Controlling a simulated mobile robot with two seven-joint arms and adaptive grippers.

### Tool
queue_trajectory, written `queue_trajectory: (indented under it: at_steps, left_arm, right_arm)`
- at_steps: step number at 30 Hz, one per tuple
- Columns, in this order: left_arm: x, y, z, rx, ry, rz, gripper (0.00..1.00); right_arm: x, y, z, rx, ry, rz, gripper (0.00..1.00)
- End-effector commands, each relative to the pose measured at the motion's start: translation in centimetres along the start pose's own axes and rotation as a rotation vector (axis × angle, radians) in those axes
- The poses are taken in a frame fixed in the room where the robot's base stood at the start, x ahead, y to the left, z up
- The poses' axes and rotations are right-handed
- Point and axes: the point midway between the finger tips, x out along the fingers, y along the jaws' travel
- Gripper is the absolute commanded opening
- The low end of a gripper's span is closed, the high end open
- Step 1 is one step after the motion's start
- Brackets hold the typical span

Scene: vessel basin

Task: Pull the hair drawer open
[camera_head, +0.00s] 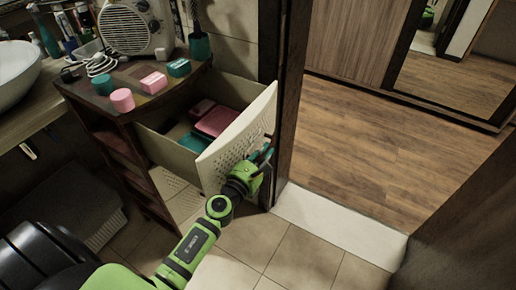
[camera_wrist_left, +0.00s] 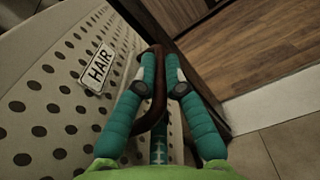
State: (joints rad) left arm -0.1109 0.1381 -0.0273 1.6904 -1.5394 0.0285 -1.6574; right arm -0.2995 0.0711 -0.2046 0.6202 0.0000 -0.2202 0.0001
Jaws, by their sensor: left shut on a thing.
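The hair drawer (camera_head: 240,128) stands pulled out of the dark wooden cabinet (camera_head: 112,150), with pink and teal items visible inside it. Its pale dotted front carries a white label reading HAIR (camera_wrist_left: 97,68) in the left wrist view. My left gripper (camera_head: 262,156) is at the right part of the drawer front. In the left wrist view my left gripper (camera_wrist_left: 162,85) is shut on the brown curved handle (camera_wrist_left: 153,92), with a teal finger on each side. The fingers hide part of the handle. My right gripper is not in view.
A dark door frame (camera_head: 289,100) stands close to the right of the drawer front. A fan heater (camera_head: 135,26) and several small pink and teal blocks rest on the cabinet top. Tiled floor (camera_head: 285,250) is free in front.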

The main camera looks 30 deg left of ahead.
Motion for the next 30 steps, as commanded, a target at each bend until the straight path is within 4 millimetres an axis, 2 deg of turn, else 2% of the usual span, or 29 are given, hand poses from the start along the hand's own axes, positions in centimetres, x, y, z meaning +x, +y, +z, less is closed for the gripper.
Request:
queue_trajectory:
  at_steps: [10, 12, 23, 26, 30]
  left_arm:
    - [-0.1, -0.2, -0.3, 0.0, 0.006, -0.002, 0.0]
    - [-0.1, -0.2, -0.3, 0.0, 0.006, -0.002, 0.35]
    - [-0.2, -0.1, -0.1, 0.0, 0.003, 0.0, 0.35]
    - [-0.9, -0.2, -0.2, -0.003, 0.005, -0.001, 0.35]
    - [-3.3, -0.1, -0.3, -0.004, 0.006, 0.0, 0.35]
  right_arm:
    - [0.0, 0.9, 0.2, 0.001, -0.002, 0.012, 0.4]
    - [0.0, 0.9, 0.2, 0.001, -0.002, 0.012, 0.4]
    - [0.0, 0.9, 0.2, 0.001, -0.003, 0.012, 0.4]
    - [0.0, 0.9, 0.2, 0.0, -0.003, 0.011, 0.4]
    - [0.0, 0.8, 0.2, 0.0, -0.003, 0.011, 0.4]
